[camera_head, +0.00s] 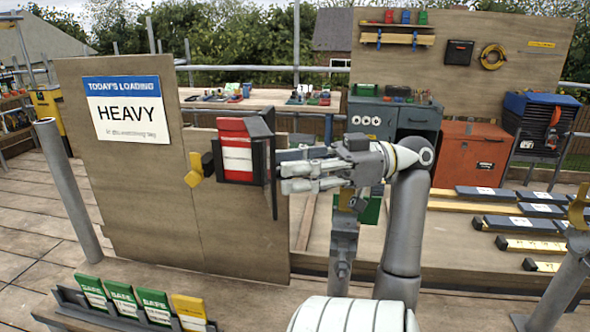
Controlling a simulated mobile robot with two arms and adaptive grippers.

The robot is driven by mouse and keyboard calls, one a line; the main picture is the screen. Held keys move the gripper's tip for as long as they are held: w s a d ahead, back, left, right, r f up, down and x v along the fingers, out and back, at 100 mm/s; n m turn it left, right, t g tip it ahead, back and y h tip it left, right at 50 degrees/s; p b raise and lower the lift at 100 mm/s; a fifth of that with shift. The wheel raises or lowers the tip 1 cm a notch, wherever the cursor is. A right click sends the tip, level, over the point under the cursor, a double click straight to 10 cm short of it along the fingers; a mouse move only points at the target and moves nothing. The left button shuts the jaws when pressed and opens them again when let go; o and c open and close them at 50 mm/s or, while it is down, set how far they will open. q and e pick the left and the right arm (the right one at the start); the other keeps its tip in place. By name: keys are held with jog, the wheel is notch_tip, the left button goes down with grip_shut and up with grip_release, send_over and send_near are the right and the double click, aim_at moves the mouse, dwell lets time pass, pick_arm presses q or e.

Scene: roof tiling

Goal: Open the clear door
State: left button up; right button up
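A dark-framed box (262,160) is fixed to the wooden board, with red-and-white cards (236,152) inside. A thin dark upright panel (274,190) stands at the box's right side, seen nearly edge-on. It looks like the clear door, but I cannot make out its clear pane or how far it is open. My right gripper (284,171) points left, its fingertips beside this panel. I cannot tell whether they touch it, or whether the fingers are open or shut. My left gripper is not in view.
A rack of green and yellow cards (135,305) stands below. A "HEAVY" sign (128,109) is on the board. Grey posts stand at far left (70,190) and right (560,285). Labelled bars (520,224) lie right.

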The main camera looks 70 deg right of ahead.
jog(key=v, duration=1.2)
